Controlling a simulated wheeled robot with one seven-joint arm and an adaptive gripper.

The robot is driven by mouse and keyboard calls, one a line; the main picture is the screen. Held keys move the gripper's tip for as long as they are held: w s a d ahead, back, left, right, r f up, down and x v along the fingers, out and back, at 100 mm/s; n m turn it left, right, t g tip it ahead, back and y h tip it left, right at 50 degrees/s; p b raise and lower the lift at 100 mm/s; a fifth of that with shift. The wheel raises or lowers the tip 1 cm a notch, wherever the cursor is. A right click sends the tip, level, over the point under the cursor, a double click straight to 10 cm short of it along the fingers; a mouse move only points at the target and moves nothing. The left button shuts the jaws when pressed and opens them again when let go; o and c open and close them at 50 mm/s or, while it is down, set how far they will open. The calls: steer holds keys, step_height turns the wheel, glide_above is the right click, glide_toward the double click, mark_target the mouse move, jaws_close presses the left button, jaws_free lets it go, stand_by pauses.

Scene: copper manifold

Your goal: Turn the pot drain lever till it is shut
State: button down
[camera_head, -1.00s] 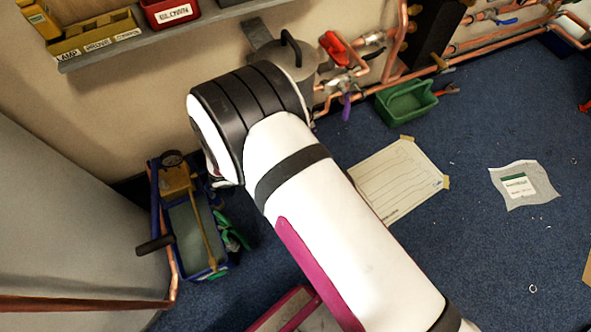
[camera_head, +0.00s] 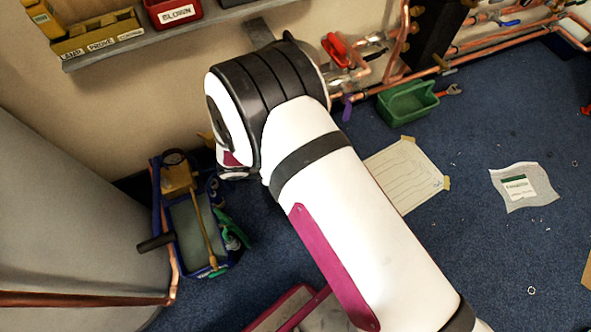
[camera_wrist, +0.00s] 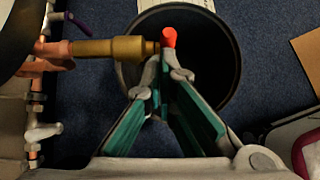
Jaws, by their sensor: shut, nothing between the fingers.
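In the wrist view a brass valve body (camera_wrist: 110,48) runs out sideways from copper pipework at the left. An orange-red lever end (camera_wrist: 169,38) sits at its outer tip, just beyond my fingertips. I take it for the pot drain lever. My gripper (camera_wrist: 168,76) has its fingers drawn together with nothing between them. Its tips are at or close to the lever; contact cannot be told. A dark round bucket (camera_wrist: 226,55) stands below.
A blue crate (camera_head: 158,205) with a gauge and tools stands left of my arm. A green tray (camera_head: 408,104) lies near the copper pipes along the wall. A shelf (camera_head: 230,17) with bins hangs above.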

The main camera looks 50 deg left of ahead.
steer(key=shift+w+r+g+p, duration=0.25)
steer(key=shift+r+g+p, duration=0.15)
steer(key=shift+g, duration=0.2)
steer(key=shift+w+d+r+g+y, duration=0.2)
steer(key=shift+w+g+y, duration=0.3)
steer(key=shift+g, duration=0.95)
steer(key=shift+w+d+r+g+y, duration=0.2)
steer(key=shift+w+g+y, duration=0.35)
steer(key=shift+g, duration=0.85)
steer(key=shift+w+d+r+g+y, duration=0.3)
steer(key=shift+w+g, duration=0.35)
steer(key=shift+g, duration=0.8)
steer(key=shift+w+d+f+g+y+b, duration=0.2)
steer(key=shift+w+g+b, duration=0.5)
steer(key=shift+b, duration=0.55)
steer(key=shift+w+d+f+g+y+b, duration=0.1)
steer(key=shift+w+f+g+y+b, duration=0.15)
steer(key=shift+w+g+b, duration=0.7)
steer(key=shift+s+t+b, duration=0.15)
steer(key=shift+t+b, duration=0.2)
steer(key=shift+b, duration=0.05)
steer(key=shift+r, duration=0.2)
